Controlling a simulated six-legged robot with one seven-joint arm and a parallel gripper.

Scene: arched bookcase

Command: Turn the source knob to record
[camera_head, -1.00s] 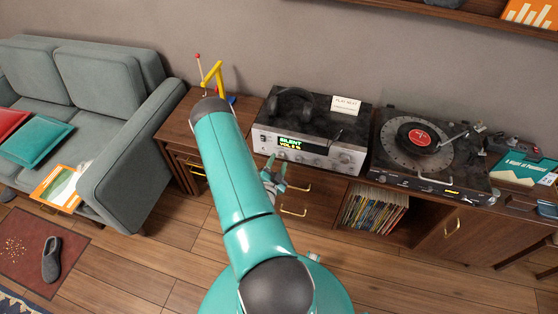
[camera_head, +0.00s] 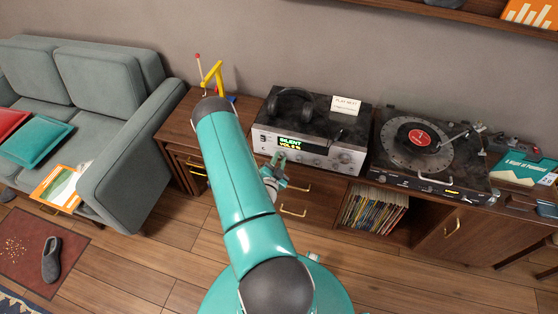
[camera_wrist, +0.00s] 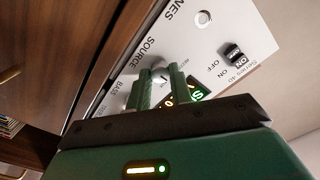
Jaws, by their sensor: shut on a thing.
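The silver receiver (camera_head: 330,156) stands on the wooden cabinet, with a lit display (camera_head: 290,143) reading "SILENT" and a volume line. My gripper (camera_head: 279,160) is at the lower left of its front panel. In the wrist view, the white panel (camera_wrist: 205,55) is tilted, with the word "SOURCE" just beyond my green fingers (camera_wrist: 160,82). The fingers are shut on the grey source knob (camera_wrist: 160,75), which is mostly hidden between them. The knob's pointer setting cannot be read.
Headphones (camera_head: 291,103) and a "PLAY NEXT" card (camera_head: 345,104) lie on the receiver. A turntable (camera_head: 425,150) stands to the right. Drawer handles (camera_head: 294,212) stick out below. A yellow and red lamp-like object (camera_head: 213,73) stands at the left end of the cabinet.

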